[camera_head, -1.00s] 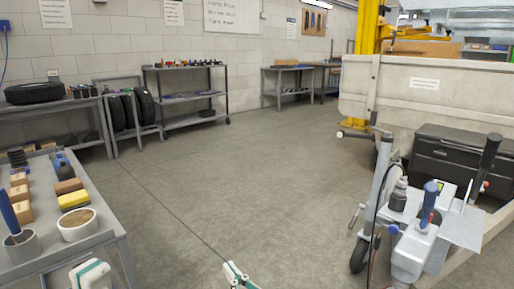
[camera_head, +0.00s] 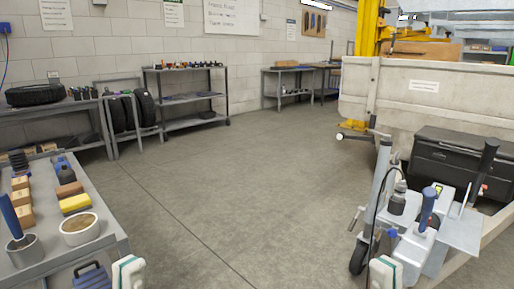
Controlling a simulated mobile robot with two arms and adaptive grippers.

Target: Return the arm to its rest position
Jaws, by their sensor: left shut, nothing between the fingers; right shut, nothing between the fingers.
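My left gripper (camera_head: 128,272) shows as a white and green piece at the bottom edge, just right of the near left workbench. My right gripper (camera_head: 385,272) shows as a similar white and green piece at the bottom edge, in front of the trailer's jockey wheel and coupling. Both are shut, with nothing seen held. Only their upper parts are in view; the rest of both arms is cut off below the frame.
The near left workbench (camera_head: 107,237) holds a yellow sponge, boxes and cups. A blue toolbox (camera_head: 92,277) sits below its top. The trailer's grey coupling (camera_head: 415,250) and jockey wheel (camera_head: 358,258) stand at right. Floor between (camera_head: 235,210) is clear.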

